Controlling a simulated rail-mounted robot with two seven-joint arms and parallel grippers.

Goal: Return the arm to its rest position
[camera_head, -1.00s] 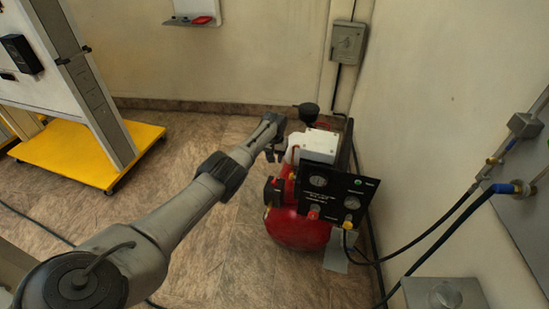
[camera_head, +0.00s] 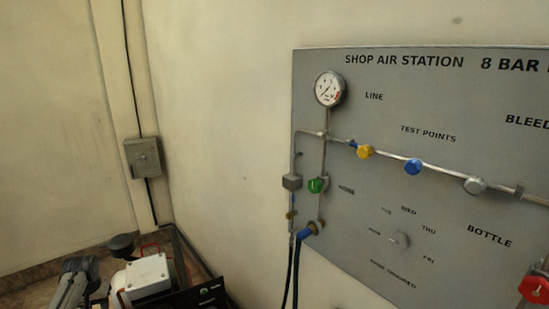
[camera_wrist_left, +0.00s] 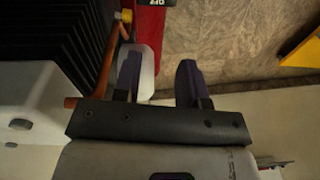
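A copper pipe (camera_wrist_left: 106,62) with a yellow fitting runs close beside the left finger. Part of the red tank (camera_wrist_left: 150,25) lies beyond the fingers. Most of the left arm is out of the head view. My right gripper is not in view.
The compressor's black panel (camera_head: 205,293) is cut off at the bottom. The grey Shop Air Station board (camera_head: 330,235) carries a gauge (camera_head: 329,88) and several coloured knobs on the right wall. A grey box (camera_head: 143,158) hangs near the corner. Floor (camera_wrist_left: 235,50) shows right of the fingers.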

